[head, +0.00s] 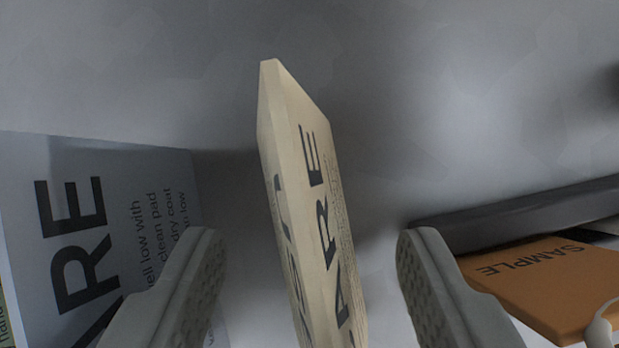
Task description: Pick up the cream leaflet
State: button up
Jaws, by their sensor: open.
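The cream leaflet (318,205) stands on edge in the middle of the head view, with dark printed letters on the faces I see. Its lower end runs out of the bottom of the picture. My gripper (312,255) is open, with one pale finger to the left of the leaflet and one to the right. Clear gaps show between the leaflet and both fingers in the picture. Whether the fingertips are level with it in depth I cannot tell.
A grey-blue printed leaflet (120,205) lies at the left, partly behind the left finger. An orange piece marked SAMPLE (545,285) and a dark bar (530,212) are at the right, near the right finger. The grey surface above is bare.

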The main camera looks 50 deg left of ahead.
jog(key=shift+w+a+f, duration=0.2)
jog(key=shift+w+f, duration=0.05)
jog(key=shift+f, duration=0.35)
jog(key=c, duration=1.1)
jog(key=shift+o, duration=0.2)
jog(key=shift+r, duration=0.15)
